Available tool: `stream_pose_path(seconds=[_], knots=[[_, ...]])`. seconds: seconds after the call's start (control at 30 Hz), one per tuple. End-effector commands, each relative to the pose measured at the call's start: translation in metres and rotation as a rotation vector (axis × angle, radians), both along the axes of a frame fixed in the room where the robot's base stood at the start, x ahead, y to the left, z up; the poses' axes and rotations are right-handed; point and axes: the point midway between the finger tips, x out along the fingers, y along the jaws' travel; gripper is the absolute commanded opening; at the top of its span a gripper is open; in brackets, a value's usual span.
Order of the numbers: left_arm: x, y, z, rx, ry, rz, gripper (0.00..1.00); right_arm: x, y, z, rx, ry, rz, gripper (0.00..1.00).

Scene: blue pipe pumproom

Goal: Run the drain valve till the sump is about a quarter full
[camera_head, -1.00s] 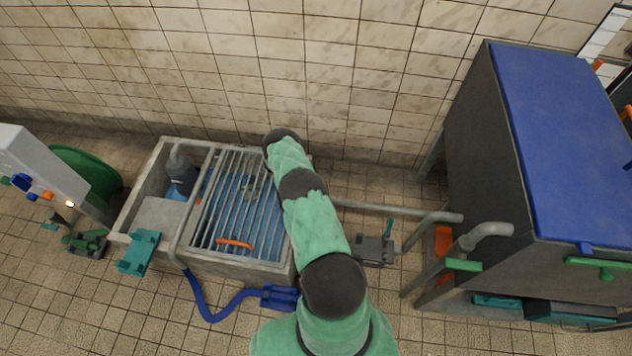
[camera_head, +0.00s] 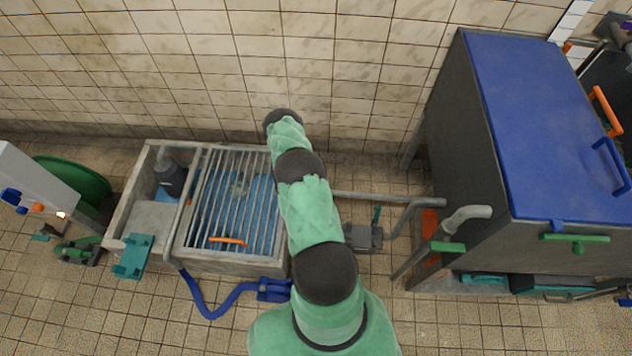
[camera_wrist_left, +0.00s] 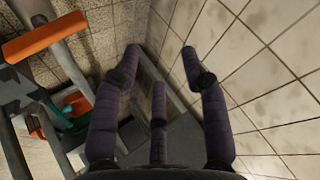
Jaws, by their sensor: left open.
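The sump looks to be the concrete basin (camera_head: 235,263) on the floor at left, with a bar grate (camera_head: 232,180) over it and blue showing between the bars. I cannot tell which valve is the drain valve. A green lever (camera_head: 447,246) sits by a bent grey pipe (camera_head: 466,215) at the dark tank (camera_head: 470,170). A grey fitting with a teal lever (camera_head: 364,236) stands on the floor beside the basin. My green arm crosses the basin's right end; its hand is hidden in the head view. My left gripper (camera_wrist_left: 160,55) is open and empty in the wrist view, near tiled surfaces.
A blue hose (camera_head: 207,308) runs from the basin along the floor. A grey pipe (camera_head: 385,197) spans between basin and tank. The tank has a blue lid (camera_head: 545,110). A thick orange bar (camera_wrist_left: 45,37) is close in the wrist view.

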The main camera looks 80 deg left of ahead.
Motion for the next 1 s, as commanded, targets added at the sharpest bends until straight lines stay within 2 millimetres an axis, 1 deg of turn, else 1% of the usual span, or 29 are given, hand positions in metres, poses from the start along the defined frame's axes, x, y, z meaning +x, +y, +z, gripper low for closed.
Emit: stream_pose_path(seconds=[0.03, 0.17, 0.27, 0.4, 0.6, 0.7, 0.8, 0.93, 1.0], knots=[[0.005, -0.003, 0.003, -0.026, -0.012, 0.072, 0.44, 0.0, 0.0, 0.007, 0.0, 0.0, 0.0, 0.44], [0.008, -0.012, 0.0, -0.101, -0.039, 0.274, 0.44, 0.0, 0.0, 0.015, 0.0, 0.0, 0.0, 0.44], [0.01, -0.024, -0.003, -0.163, -0.055, 0.427, 0.44, 0.0, 0.0, 0.022, 0.0, 0.0, 0.0, 0.44], [0.011, -0.049, -0.007, -0.262, -0.072, 0.64, 0.44, 0.0, 0.0, 0.031, 0.0, 0.0, 0.0, 0.44], [0.012, -0.09, -0.014, -0.391, -0.085, 0.899, 0.44, 0.0, 0.0, 0.042, 0.0, 0.0, 0.0, 0.44], [0.013, -0.104, -0.015, -0.432, -0.088, 0.983, 0.44, 0.0, 0.0, 0.045, 0.0, 0.0, 0.0, 0.44], [0.013, -0.113, -0.016, -0.457, -0.09, 1.032, 0.44, 0.0, 0.0, 0.046, 0.0, 0.0, 0.0, 0.44], [0.013, -0.115, -0.022, -0.466, -0.091, 1.053, 0.44, 0.0, 0.0, 0.043, 0.0, 0.0, 0.0, 0.44], [0.013, -0.113, -0.029, -0.467, -0.09, 1.053, 0.44, 0.0, 0.0, 0.04, 0.0, 0.0, 0.0, 0.44]])
